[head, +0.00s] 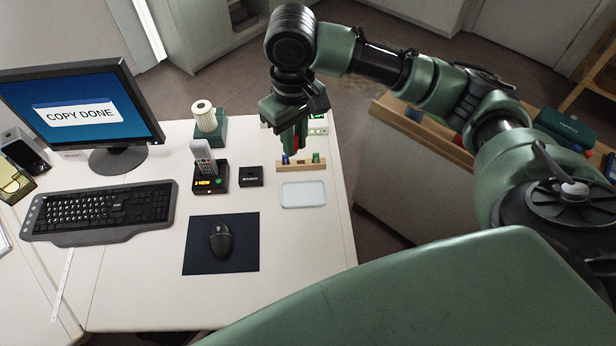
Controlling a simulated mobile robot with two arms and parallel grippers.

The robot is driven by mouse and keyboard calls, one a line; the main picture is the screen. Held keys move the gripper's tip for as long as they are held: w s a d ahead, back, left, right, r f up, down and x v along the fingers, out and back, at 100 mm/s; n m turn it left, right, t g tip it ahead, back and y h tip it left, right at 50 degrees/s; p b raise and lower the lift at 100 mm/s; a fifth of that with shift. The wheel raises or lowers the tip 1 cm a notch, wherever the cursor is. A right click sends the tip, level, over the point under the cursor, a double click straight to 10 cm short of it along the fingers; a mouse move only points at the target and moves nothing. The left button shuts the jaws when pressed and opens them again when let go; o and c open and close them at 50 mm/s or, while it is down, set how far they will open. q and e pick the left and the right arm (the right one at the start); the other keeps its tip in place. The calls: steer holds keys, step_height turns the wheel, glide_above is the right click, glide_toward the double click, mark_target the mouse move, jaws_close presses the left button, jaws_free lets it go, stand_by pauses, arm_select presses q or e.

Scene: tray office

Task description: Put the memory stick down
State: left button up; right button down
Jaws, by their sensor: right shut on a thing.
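My right gripper (292,143) points down over the back right of the white desk. It is shut on a small red thing (300,139), which looks like the memory stick and is mostly hidden by the fingers. Just below is a wooden rack (302,167) with a blue stick (285,159) and a green stick (316,158) in it. I cannot tell whether the red stick touches the rack. A pale, empty shallow tray (303,194) lies in front of the rack. My left gripper is not in view.
Left of the rack are a small black box (251,176), a cordless phone (203,157) in its dock, and a paper roll (204,115) on a green base. A mouse (221,241) lies on a dark mat. The monitor (80,112) reads "COPY DONE". Desk in front of the tray is clear.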

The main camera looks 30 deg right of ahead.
steer(key=w+d+f+n+b, duration=0.1)
steer(key=w+d+f+n, duration=0.1)
steer(key=w+d+f, duration=0.2)
steer(key=shift+f+p, duration=0.5)
steer(key=shift+f, duration=9.5)
steer(key=shift+f, duration=0.35)
steer(key=shift+f, duration=0.25)
steer(key=c, duration=1.3)
jaws_free()
steer(key=shift+c, duration=0.2)
steer(key=shift+r, duration=0.1)
step_height(320, 180, up, 13)
